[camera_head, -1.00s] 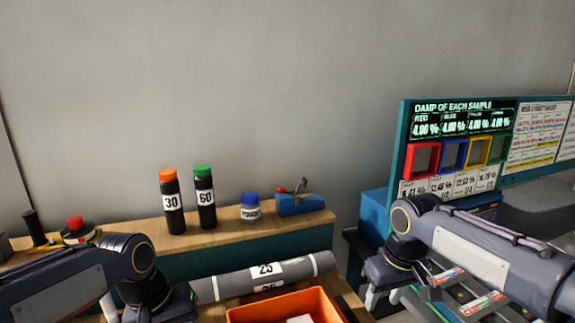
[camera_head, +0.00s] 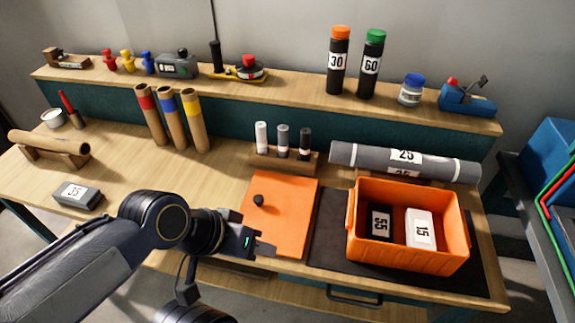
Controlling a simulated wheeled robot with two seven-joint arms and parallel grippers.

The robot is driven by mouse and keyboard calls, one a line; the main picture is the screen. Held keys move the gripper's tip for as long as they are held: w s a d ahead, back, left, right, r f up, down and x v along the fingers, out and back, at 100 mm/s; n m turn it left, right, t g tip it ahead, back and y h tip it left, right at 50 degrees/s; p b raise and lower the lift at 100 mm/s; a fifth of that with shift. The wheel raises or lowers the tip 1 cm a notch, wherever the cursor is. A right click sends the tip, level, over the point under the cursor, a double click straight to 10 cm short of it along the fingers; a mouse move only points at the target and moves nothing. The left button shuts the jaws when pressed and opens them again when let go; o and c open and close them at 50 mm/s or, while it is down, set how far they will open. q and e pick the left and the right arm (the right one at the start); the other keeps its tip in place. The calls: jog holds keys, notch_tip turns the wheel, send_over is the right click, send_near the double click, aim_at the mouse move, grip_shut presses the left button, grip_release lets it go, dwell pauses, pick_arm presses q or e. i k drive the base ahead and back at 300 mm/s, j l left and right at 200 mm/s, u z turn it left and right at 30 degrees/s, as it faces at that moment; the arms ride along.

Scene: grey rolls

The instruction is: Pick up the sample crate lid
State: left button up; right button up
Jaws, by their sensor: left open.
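The sample crate lid (camera_head: 290,215) is a flat orange panel with a small black knob (camera_head: 258,200) near its left side. It lies on the workbench, left of the open orange crate (camera_head: 408,255). The crate holds a black block marked 55 (camera_head: 380,222) and a white block marked 15 (camera_head: 421,229). My left gripper (camera_head: 262,248) is open and empty at the lid's lower left edge, just below the knob in the picture. Whether it touches the lid is unclear. My right gripper is out of view.
A grey roll (camera_head: 405,162) lies behind the crate. A small rack (camera_head: 284,158) with three short cylinders stands behind the lid. Three cardboard tubes (camera_head: 172,120) lean further left. A grey block marked 35 (camera_head: 77,194) lies on the bare left tabletop.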

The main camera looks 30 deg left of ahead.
aim_at(279, 206)
jog(key=u, duration=1.1)
jog(key=z, duration=1.25)
jog(key=u, duration=1.25)
